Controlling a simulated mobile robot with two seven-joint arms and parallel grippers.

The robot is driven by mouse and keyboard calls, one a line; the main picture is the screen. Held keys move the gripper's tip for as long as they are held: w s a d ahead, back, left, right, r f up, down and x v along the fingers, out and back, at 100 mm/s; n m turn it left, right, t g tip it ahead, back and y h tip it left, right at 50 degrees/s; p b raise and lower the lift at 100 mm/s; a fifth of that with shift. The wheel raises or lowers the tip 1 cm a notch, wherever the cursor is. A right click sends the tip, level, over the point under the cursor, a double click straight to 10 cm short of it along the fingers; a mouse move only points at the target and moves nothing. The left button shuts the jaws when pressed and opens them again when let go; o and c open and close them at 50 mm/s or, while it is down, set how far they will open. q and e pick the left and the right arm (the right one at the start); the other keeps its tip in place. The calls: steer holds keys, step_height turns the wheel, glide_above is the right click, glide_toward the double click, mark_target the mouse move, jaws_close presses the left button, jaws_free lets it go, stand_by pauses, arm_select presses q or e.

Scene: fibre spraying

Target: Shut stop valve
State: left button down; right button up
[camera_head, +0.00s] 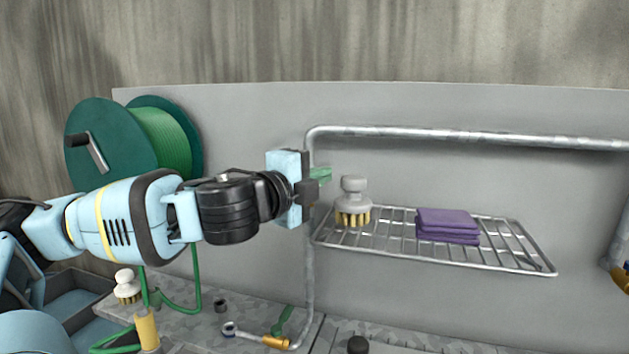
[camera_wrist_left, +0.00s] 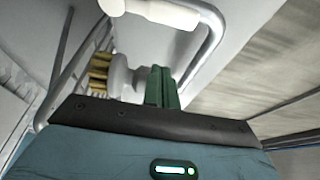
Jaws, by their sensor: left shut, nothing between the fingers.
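A brass fitting with a green lever (camera_head: 283,320), which looks like the stop valve, sits low at the foot of the vertical pipe (camera_head: 309,270). The lever slants up, at an angle to the brass body (camera_head: 275,341). My left gripper (camera_head: 322,175) is high above it, beside the upper part of the pipe and just left of the shelf brush. Its green fingertips (camera_wrist_left: 162,88) are together and empty in the left wrist view. The gripper is apart from the lever. My right gripper is not in view.
A wire shelf (camera_head: 500,262) holds a brush (camera_head: 352,200) and folded purple cloths (camera_head: 447,225). The brush also shows in the left wrist view (camera_wrist_left: 122,76). A green hose reel (camera_head: 100,145) hangs at left. Another brush (camera_head: 127,286) stands on the ledge below.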

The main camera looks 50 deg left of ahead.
arm_select(q)
steer(key=shift+w+b, duration=0.4)
steer(key=shift+w+a, duration=0.2)
steer(key=shift+w, duration=0.4)
steer(key=shift+w+b, duration=0.35)
steer(key=shift+w, duration=0.3)
steer(key=shift+s+a+r+p, duration=0.25)
steer(key=shift+r+p, duration=0.1)
steer(key=shift+p, duration=0.1)
steer(key=s+a+p, duration=0.1)
steer(key=p, duration=0.1)
steer(key=a+p, duration=0.2)
steer(key=p, duration=0.1)
steer(key=shift+s, duration=0.35)
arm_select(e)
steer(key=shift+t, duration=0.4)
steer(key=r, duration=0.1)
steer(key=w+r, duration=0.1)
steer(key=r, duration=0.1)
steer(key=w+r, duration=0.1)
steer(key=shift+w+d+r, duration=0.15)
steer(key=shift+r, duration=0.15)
arm_select(q)
steer(key=shift+f, duration=0.25)
